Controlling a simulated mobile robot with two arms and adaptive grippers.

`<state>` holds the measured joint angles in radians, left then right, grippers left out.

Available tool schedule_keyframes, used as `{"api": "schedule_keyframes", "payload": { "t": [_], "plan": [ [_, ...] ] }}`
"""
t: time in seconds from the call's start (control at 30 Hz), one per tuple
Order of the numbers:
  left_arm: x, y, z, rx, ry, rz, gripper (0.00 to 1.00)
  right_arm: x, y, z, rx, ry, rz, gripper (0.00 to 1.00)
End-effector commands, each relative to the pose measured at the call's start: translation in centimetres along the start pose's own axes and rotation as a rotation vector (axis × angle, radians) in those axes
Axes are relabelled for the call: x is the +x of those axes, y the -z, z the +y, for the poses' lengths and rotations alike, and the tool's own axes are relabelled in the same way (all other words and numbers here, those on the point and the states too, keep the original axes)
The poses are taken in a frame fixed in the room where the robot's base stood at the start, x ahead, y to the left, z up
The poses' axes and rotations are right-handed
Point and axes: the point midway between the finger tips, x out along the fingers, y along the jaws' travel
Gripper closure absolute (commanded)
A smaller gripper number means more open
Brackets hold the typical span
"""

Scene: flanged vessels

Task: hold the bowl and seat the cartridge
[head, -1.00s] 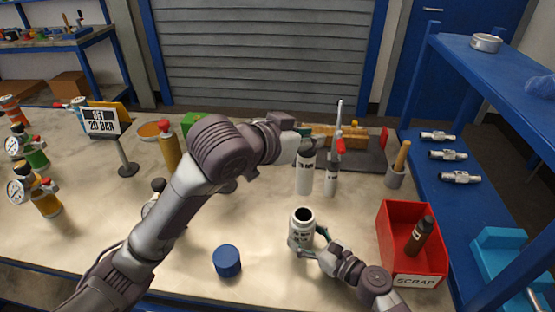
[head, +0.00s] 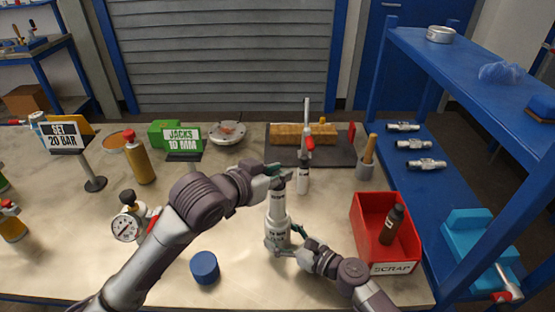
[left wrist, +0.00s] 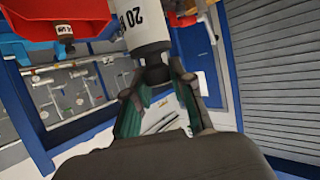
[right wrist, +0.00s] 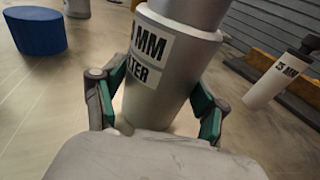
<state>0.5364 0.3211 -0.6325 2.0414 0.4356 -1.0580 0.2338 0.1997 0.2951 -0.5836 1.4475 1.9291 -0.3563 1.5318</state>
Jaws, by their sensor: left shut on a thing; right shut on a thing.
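The grey bowl (head: 278,236) stands upright on the bench with a label on its side. My right gripper (head: 285,246) is shut around its body, and the label shows close up in the right wrist view (right wrist: 150,60). The white cartridge (head: 277,206) is upright directly above the bowl, its lower end at or inside the mouth; how deep is hidden. My left gripper (head: 277,176) is shut on the cartridge's black top knob (left wrist: 155,73). The label reading 20 shows on the cartridge in the left wrist view (left wrist: 145,25).
Another white cartridge (head: 303,181), labelled 25 MM in the right wrist view (right wrist: 275,82), stands behind. A blue cap (head: 204,267) lies front left. A red scrap bin (head: 368,252) holding a dark bottle (head: 392,224) stands right. A pressure gauge (head: 126,228) is left.

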Motion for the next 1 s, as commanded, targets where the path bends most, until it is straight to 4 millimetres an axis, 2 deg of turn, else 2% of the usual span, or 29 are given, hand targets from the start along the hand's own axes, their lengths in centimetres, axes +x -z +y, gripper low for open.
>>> {"api": "schedule_keyframes", "payload": {
  "t": [0.53, 0.73, 1.0],
  "plan": [
    [2.4, -5.9, 0.0, -0.001, 0.000, -0.002, 1.00, 0.0, 0.1, 0.0, 0.000, -0.001, 0.001, 0.56],
    [2.9, -7.0, 0.0, 0.001, 0.000, -0.001, 1.00, 0.0, 0.1, 0.0, 0.000, -0.001, 0.001, 0.56],
    [3.0, -7.2, 0.0, 0.001, -0.001, 0.001, 1.00, 0.0, 0.1, 0.0, 0.000, -0.001, 0.001, 0.56]
  ]
}}
